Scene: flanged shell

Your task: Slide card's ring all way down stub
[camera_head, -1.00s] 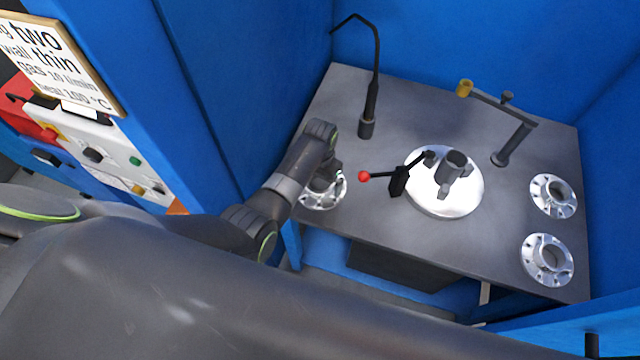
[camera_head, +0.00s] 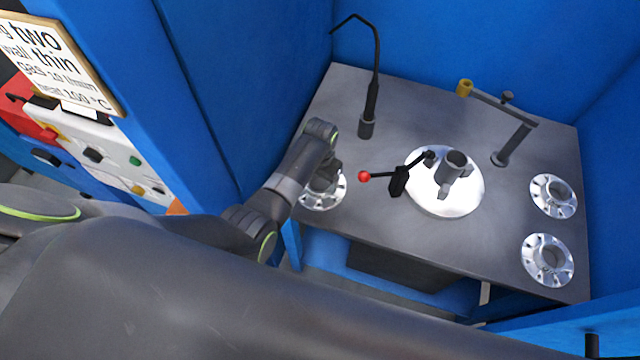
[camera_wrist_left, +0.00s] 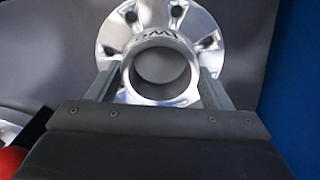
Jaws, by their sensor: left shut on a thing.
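The card (camera_head: 55,62) hangs at the upper left. Its visible words include "two", "wall thin", "gas 10 l/min" and "heat 100 °C". A silver flanged ring (camera_head: 323,205) lies at the table's left edge; it also shows in the left wrist view (camera_wrist_left: 118,45), with a raised round collar and bolt holes. My left gripper (camera_head: 322,183) is over it, its fingers on both sides of the collar, shut on it. A short grey upright stub (camera_head: 455,160) stands at the middle of the round silver plate (camera_head: 425,190), apart from the ring. My right gripper is out of view.
Two more silver flanged rings (camera_head: 553,196) (camera_head: 547,260) lie at the table's right side. A red-knobbed lever (camera_head: 380,176) stands between my gripper and the plate. A thin bent black post (camera_head: 370,105) and a jointed arm with a yellow tip (camera_head: 505,115) stand behind.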

